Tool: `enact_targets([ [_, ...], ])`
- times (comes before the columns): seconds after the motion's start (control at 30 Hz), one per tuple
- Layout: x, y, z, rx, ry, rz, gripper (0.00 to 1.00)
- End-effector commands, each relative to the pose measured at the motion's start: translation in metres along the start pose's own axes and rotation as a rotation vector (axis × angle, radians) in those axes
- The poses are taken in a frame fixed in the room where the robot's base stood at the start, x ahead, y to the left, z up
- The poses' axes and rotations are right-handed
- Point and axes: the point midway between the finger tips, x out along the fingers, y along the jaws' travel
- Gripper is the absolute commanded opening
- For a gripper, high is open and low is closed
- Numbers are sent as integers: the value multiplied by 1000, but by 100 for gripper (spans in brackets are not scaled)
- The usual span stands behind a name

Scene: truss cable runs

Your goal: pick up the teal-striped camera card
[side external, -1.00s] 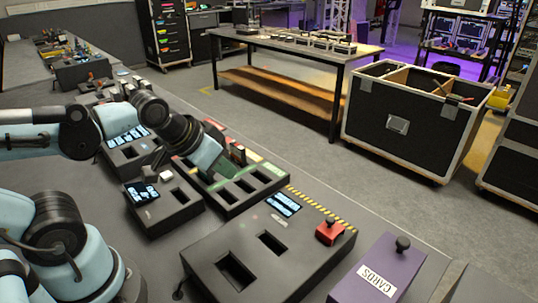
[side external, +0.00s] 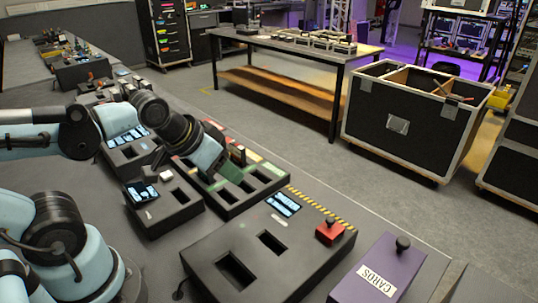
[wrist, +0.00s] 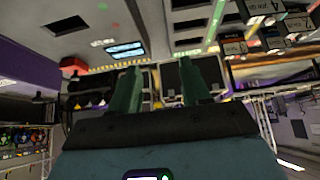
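My gripper (side external: 236,172) hangs over the black slotted tray with green and red edging (side external: 235,208) in the side external view. In the wrist view my gripper (wrist: 163,82) shows two dark green fingers standing apart, with nothing seen between them. Several upright cards, one of them pale (side external: 238,153), stand in the tray's far slots, close beside my gripper. I cannot make out a teal stripe on any card. Dark labelled cards (wrist: 265,8) show at the upper right of the wrist view, one marked 4.
A black console (side external: 265,255) with two empty slots, a screen and a red switch (side external: 329,231) stands in front. A purple CARDS box (side external: 378,272) is at its right. A smaller unit with a lit screen (side external: 142,192) sits left of the tray.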

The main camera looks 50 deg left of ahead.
Motion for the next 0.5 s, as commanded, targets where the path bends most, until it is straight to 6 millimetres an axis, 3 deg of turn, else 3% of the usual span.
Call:
enact_targets([
  [0.03,0,0,0,0,0,0,55],
  [0.27,0,0,0,0,0,0,89],
  [0.5,0,0,0,0,0,0,89],
])
